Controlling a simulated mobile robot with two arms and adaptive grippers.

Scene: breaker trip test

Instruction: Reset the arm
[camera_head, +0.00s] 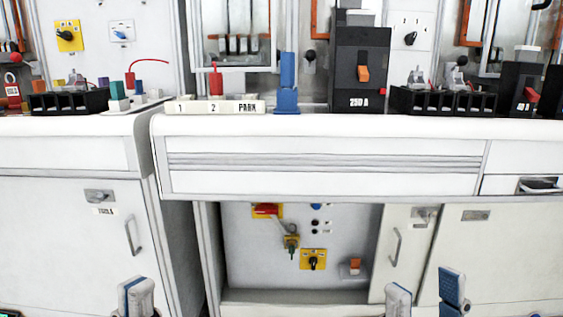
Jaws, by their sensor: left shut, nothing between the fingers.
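My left gripper (137,298) shows at the bottom edge, left of centre, in front of the lower cabinet. Its grey and blue fingertips are together with nothing between them. My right gripper (425,294) shows at the bottom edge, right of centre. Its two fingertips stand apart with nothing visible between them, so it is open. Both grippers are low in the picture, below the bench top (330,127), and touch nothing that I can see. The rest of both arms is out of the picture.
On the bench stand a black 250 A breaker (348,70) with an orange lever, a blue block (287,95), a red plug (216,82) in a white rack (190,106), and black terminal blocks (68,102). Below is an open recess (255,270) with switches.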

